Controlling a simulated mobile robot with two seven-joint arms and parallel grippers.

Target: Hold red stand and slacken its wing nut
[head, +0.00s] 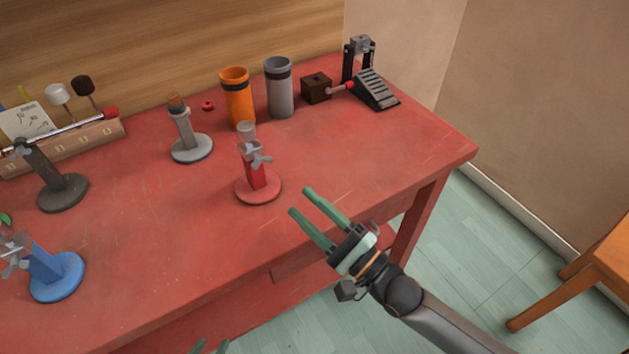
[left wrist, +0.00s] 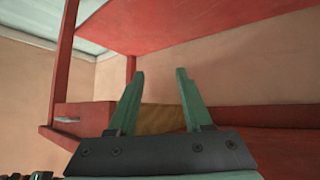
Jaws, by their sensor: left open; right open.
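The red stand (head: 258,187) stands upright on the red table in the head view, with a round base and a short post. Its grey wing nut (head: 257,155) sits near the top of the post, below a grey cup-like top. My right gripper (head: 300,201) is open and empty, to the right of the stand and nearer the front, apart from it. My left gripper (head: 210,346) shows only as green fingertips at the bottom edge of the head view. In the left wrist view it (left wrist: 160,72) is open and empty, facing the table's underside and a drawer front (left wrist: 82,120).
A blue stand (head: 57,285), a dark stand (head: 62,192) holding a rod and a grey stand (head: 192,149) are to the left. Orange (head: 238,100) and grey (head: 280,93) cylinders and a pedal (head: 375,90) stand behind. The table's front right is clear.

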